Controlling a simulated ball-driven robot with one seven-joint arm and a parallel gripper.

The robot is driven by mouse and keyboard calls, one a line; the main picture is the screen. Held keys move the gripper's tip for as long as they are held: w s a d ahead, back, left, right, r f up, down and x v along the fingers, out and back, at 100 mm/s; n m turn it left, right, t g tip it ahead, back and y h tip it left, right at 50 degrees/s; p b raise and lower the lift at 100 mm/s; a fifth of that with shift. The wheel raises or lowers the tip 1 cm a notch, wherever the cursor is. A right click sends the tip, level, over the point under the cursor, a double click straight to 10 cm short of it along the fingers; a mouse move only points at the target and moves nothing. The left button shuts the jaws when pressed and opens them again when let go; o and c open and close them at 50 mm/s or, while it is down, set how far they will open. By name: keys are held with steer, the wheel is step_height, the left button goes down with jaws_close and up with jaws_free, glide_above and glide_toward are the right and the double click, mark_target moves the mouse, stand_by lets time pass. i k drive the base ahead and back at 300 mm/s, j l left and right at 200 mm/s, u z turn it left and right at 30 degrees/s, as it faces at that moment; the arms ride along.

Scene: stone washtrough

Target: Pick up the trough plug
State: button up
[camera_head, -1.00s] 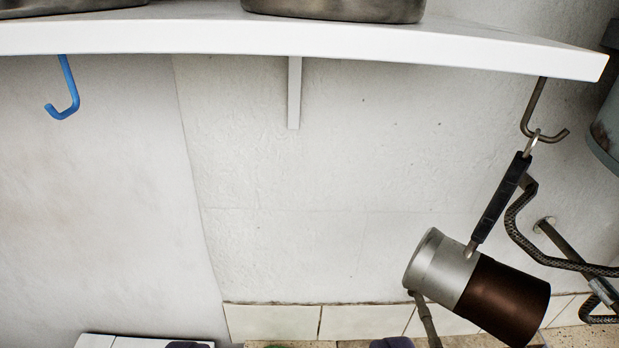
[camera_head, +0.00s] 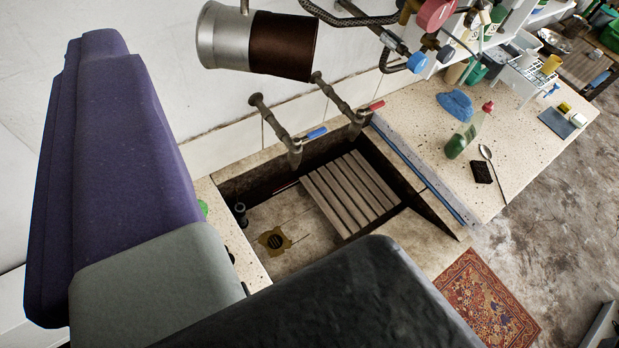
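The stone trough (camera_head: 226,232) is in the middle of the view, its basin open to the camera. A small dark upright piece (camera_head: 240,215) with a rounded top stands at the basin's left side. It may be the trough plug, but it is too small to be sure. The round brass drain (camera_head: 275,240) in the basin floor shows a dark grate and looks uncovered. Large purple and grey parts of my own body (camera_head: 130,170) fill the left, and a dark part of mine covers the bottom centre and the trough's near edge. I cannot make out my fingertips.
A slatted wooden rack (camera_head: 350,190) lies over the basin's right part. Two taps (camera_head: 285,133) reach over the back, below a hanging metal-and-brown pot (camera_head: 257,42). The speckled counter (camera_head: 405,110) at right holds a green bottle (camera_head: 467,132), a spoon (camera_head: 491,165) and a blue cloth (camera_head: 455,105).

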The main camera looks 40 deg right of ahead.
mark_target(233, 260)
steer(key=k+j+z, duration=0.1)
steer(key=k+z, duration=0.75)
